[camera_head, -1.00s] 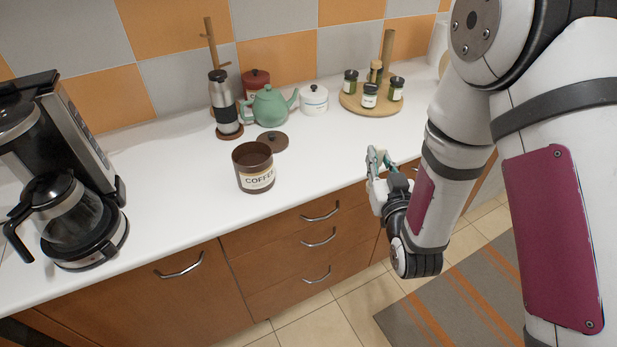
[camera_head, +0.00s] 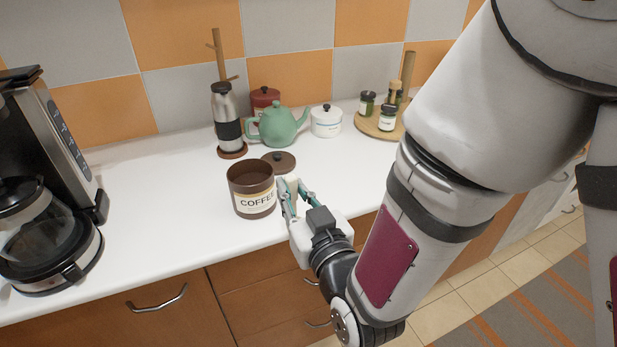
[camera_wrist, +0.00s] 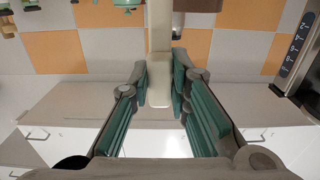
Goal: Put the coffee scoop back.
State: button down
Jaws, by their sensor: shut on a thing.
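My gripper (camera_head: 297,193) is shut on a pale cream thing, apparently the handle of the coffee scoop (camera_wrist: 160,75). In the wrist view the scoop runs up from between the green finger pads and out past the top edge, so its far end cannot be made out. The brown coffee canister (camera_head: 238,199), labelled COFFEE, stands upright and open on the counter. My gripper is just to the right of it, in front of the lid, and I cannot tell whether they touch. The dark round lid (camera_head: 280,161) lies flat behind the canister.
A coffee maker (camera_head: 62,160) stands on the left of the white counter (camera_head: 150,200). Behind the canister are a steel flask (camera_head: 226,115), a green teapot (camera_head: 279,127), a red jar (camera_head: 265,97) and a white jar (camera_head: 326,121). A round wooden rack (camera_head: 372,128) holds spice jars.

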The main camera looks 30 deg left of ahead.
jog(key=b, duration=0.2)
jog(key=shift+w+a+f+b, duration=0.1)
jog(key=shift+w+f+b, duration=0.05)
jog(key=shift+w+b, duration=0.2)
jog(key=shift+w, duration=0.25)
jog(key=shift+w+a+f, duration=0.75)
jog(key=shift+w, duration=1.2)
jog(key=shift+w+a+f, duration=0.8)
jog(key=shift+w, duration=1.2)
jog(key=shift+w+a+f, duration=0.75)
jog(key=shift+w, duration=1.2)
jog(key=shift+f, duration=0.15)
jog(key=c, duration=1.7)
grip_release()
jog(key=shift+o, duration=0.9)
